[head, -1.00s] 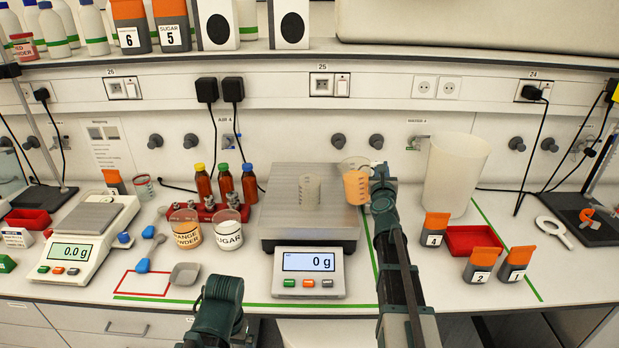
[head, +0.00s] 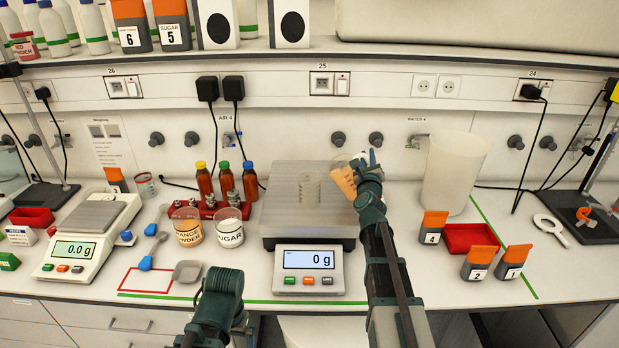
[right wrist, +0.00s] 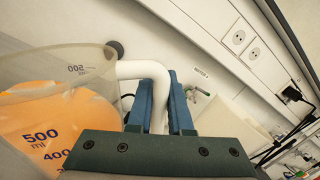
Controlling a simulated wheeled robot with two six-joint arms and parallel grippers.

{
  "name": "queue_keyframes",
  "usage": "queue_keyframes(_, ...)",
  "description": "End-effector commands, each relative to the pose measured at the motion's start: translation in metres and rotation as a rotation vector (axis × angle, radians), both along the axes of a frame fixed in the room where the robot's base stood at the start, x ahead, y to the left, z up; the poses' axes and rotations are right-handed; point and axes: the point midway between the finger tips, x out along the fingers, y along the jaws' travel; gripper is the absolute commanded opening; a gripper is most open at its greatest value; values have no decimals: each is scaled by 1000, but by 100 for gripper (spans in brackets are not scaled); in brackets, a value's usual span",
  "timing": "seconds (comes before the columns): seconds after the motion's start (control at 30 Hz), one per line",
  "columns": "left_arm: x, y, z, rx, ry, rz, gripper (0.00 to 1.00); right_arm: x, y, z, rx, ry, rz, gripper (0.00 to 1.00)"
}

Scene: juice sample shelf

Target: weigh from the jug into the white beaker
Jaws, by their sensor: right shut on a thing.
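The jug (head: 344,181) holds orange liquid and is tilted to the left, its mouth near the right side of the white beaker. My right gripper (head: 368,164) is shut on the jug's handle. In the right wrist view the blue fingers (right wrist: 172,100) close around the white handle, and the clear jug (right wrist: 60,110) shows orange liquid and a 500 ml mark. The whitish beaker (head: 309,188) stands upright on the large scale (head: 280,215), whose display reads 0 g. I see no stream between jug and beaker.
Orange powder (head: 187,228) and sugar (head: 230,228) containers stand left of the scale, before a red rack (head: 205,209) with brown bottles. A small scale (head: 85,240) is further left. A large pale container (head: 452,172) and a red tray (head: 470,237) stand to the right.

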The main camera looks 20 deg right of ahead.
Motion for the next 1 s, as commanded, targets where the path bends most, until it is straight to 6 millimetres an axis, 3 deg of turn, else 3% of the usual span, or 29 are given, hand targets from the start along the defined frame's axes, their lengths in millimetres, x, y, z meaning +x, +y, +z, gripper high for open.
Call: queue_keyframes(1.0,0,0,9,0,0,0,100,3,14,13,-110,25,-1,0)
